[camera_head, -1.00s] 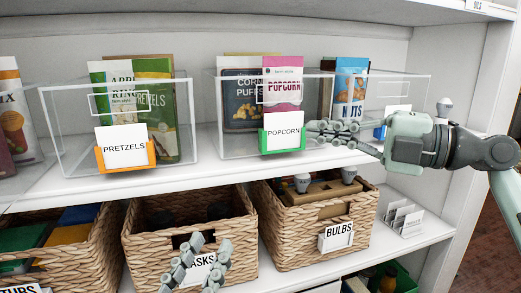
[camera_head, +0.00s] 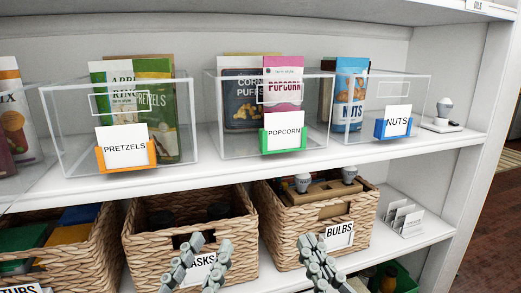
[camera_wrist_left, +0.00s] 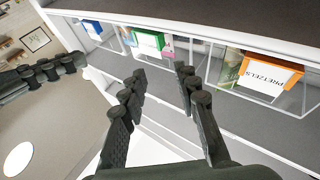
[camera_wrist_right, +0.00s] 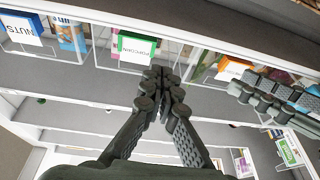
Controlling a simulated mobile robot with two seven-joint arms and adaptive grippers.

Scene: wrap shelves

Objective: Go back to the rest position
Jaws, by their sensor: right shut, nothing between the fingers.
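My left gripper (camera_head: 200,248) is at the bottom of the head view, in front of the lower middle basket. Its two fingers stand apart with nothing between them, also in the left wrist view (camera_wrist_left: 161,75). My right gripper (camera_head: 312,243) is low in the head view, in front of the bulbs basket. Its fingertips meet and hold nothing, as the right wrist view (camera_wrist_right: 160,74) shows. Both grippers point up toward the shelves, side by side with a gap between them.
Clear bins labelled PRETZELS (camera_head: 126,148), POPCORN (camera_head: 283,136) and NUTS (camera_head: 397,122) stand on the upper shelf. Wicker baskets (camera_head: 150,255), including the bulbs basket (camera_head: 282,246), and small cards (camera_head: 403,217) occupy the lower shelf.

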